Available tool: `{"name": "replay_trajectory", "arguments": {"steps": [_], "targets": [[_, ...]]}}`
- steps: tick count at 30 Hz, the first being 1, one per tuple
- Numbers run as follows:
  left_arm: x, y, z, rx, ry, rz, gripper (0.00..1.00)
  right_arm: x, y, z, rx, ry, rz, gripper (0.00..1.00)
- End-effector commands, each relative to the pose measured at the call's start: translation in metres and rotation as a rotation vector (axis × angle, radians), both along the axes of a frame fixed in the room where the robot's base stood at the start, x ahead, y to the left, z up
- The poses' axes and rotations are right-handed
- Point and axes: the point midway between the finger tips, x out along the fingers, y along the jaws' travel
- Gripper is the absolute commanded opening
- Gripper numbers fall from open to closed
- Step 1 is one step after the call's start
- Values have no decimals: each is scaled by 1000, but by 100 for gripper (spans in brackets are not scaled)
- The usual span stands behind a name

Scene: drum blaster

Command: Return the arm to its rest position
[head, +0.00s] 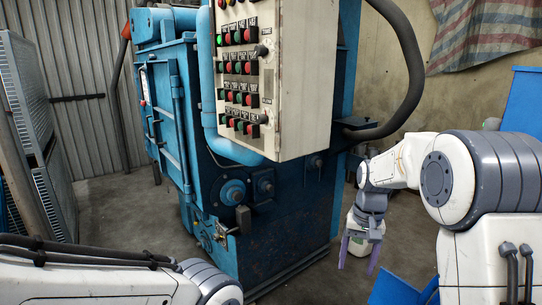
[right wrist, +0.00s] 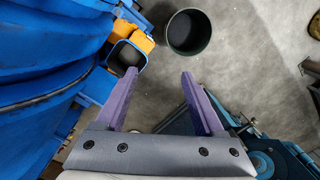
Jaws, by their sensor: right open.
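My right arm (head: 455,180) comes in from the right in the head view and bends down at the wrist. My right gripper (head: 360,254) hangs pointing down, to the right of the blue machine (head: 285,225). Its two purple fingers are apart with nothing between them. In the right wrist view the open gripper (right wrist: 152,95) has only grey floor between its fingers. Part of my left arm (head: 100,280) shows at the bottom left of the head view; the left gripper is not visible.
A control panel (head: 285,90) with red and green buttons hangs on the machine, and a black hose (head: 405,70) curves from it. The wrist view shows a dark round bin (right wrist: 188,32), a blue-and-yellow container (right wrist: 128,55) and a large blue object (right wrist: 45,60). Grey floor (right wrist: 240,50) is open beside the bin.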

Motion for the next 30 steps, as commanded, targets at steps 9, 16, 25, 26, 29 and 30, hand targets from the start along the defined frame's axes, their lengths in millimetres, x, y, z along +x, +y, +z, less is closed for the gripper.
{"name": "replay_trajectory", "arguments": {"steps": [9, 16, 25, 26, 29, 30], "targets": [[0, 0, -46, 0, 0, -1, 0, -180, 153, -19, 27, -75, 612, 70], [0, 0, -60, 0, 0, -1, 0, -271, 162, -47, 46, -104, 882, 70], [0, 0, -60, 0, 0, -1, 0, -287, 159, -53, 50, -106, 930, 70], [0, 0, -60, 0, 0, -1, 0, -287, 159, -52, 50, -106, 930, 70], [0, 0, -60, 0, 0, -1, 0, -286, 159, -52, 50, -106, 929, 70], [0, 0, -60, 0, 0, -1, 0, -286, 159, -52, 50, -106, 928, 70]]}}
